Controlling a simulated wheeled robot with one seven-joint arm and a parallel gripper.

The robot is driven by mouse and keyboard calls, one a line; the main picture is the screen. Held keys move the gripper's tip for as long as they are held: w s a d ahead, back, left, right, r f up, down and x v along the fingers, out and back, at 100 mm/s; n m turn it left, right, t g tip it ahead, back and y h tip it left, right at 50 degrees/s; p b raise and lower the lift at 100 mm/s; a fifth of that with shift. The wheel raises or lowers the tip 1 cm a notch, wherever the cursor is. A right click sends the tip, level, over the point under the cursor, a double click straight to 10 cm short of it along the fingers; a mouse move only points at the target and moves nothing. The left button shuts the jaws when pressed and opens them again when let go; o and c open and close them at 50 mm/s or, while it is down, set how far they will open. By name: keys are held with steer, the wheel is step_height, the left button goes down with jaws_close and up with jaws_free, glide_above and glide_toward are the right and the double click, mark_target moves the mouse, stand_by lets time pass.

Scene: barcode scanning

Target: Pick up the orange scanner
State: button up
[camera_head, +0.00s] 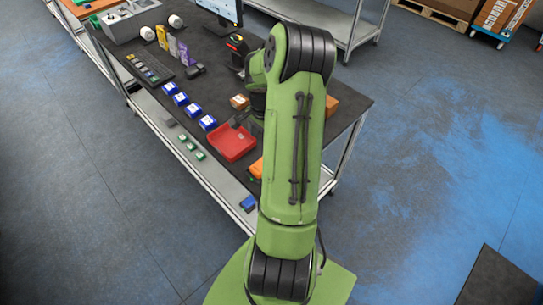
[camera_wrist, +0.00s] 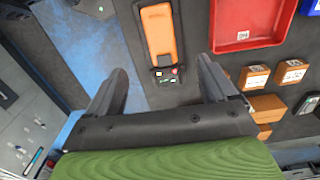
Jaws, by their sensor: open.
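The orange scanner (camera_wrist: 160,32) lies on the dark table top at the top middle of the wrist view. It has an orange body, a black casing and small coloured buttons at its near end. In the head view part of the orange scanner (camera_head: 256,168) shows at the table's near edge, the rest hidden behind my arm. My gripper (camera_wrist: 162,70) is open and empty, its two fingers apart on either side of the scanner's line in the wrist view. The fingertips are short of the scanner and do not appear to touch it.
A red tray (camera_head: 232,143) lies close beside the scanner. Small orange-brown boxes (camera_wrist: 290,71) lie to the right in the wrist view. Several blue boxes (camera_head: 207,123) line the table's left edge. A dark handheld device (camera_head: 237,44) stands farther back.

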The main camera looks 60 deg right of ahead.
mark_target(256, 169)
step_height(256, 169, down, 13)
steer(key=shift+w+f+p, duration=0.1)
steer(key=shift+p, duration=0.3)
steer(key=shift+a, duration=0.1)
steer(key=shift+c, duration=1.4)
steer(key=c, duration=1)
steer(key=shift+c, duration=0.2)
steer(key=shift+r, duration=0.2)
